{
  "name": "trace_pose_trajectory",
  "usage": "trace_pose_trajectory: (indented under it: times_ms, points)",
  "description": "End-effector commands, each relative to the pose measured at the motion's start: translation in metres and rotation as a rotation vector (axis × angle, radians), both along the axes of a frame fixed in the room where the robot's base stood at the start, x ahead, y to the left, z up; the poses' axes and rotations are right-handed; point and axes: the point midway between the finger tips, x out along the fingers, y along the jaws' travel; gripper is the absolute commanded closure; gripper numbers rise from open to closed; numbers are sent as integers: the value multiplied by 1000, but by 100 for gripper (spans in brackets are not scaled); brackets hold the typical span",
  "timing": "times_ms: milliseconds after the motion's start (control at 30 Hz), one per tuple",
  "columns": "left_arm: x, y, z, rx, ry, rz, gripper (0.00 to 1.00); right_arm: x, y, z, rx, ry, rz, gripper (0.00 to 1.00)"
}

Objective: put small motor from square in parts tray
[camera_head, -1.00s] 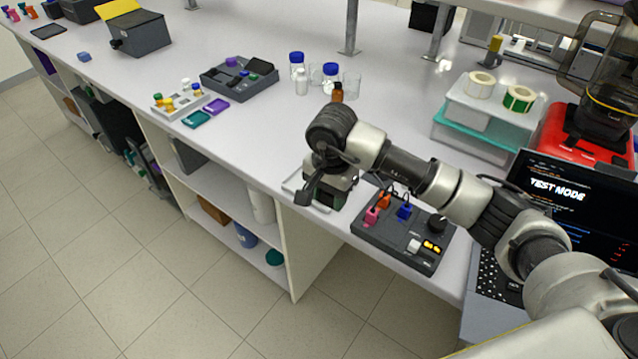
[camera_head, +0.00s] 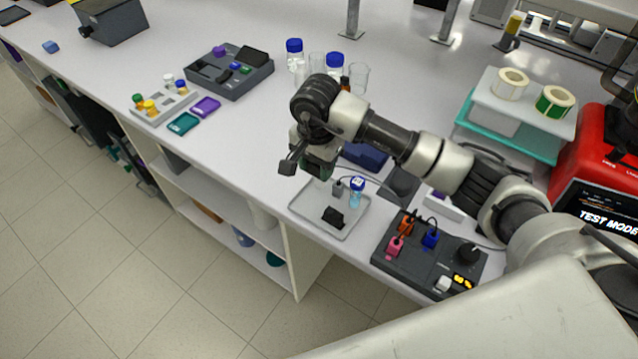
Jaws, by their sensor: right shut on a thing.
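A shallow pale tray (camera_head: 310,205) lies near the bench's front edge, in the middle of the head view. In it are a small black block (camera_head: 333,217), a small grey piece (camera_head: 338,188) and a blue-capped vial (camera_head: 357,190). I cannot tell whether one of these is the small motor. My right gripper (camera_head: 318,168) is over the back left of the tray, pointing down. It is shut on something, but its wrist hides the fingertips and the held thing. A teal square (camera_head: 183,123) and a purple square (camera_head: 205,107) lie further left. My left gripper is out of view.
A dark control box (camera_head: 430,260) with coloured plugs stands right of the tray. A blue box (camera_head: 365,155) is behind my gripper. Bottles (camera_head: 295,58) and glasses stand further back. A grey organizer (camera_head: 230,85) and vial rack (camera_head: 160,105) are left. Bench between is clear.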

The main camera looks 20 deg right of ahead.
Motion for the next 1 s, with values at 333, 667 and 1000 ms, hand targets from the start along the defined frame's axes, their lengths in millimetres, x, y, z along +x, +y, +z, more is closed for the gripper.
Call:
trace_pose_trajectory:
  times_ms: [333, 667, 1000]
  points:
    - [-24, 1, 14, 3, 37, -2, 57, -1, 0, -45, 1, 1, 1, 81]
    - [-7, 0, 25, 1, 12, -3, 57, -1, 0, -80, 0, 0, 1, 81]
    - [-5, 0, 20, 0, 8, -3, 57, -1, 0, -83, 0, -1, 1, 55]
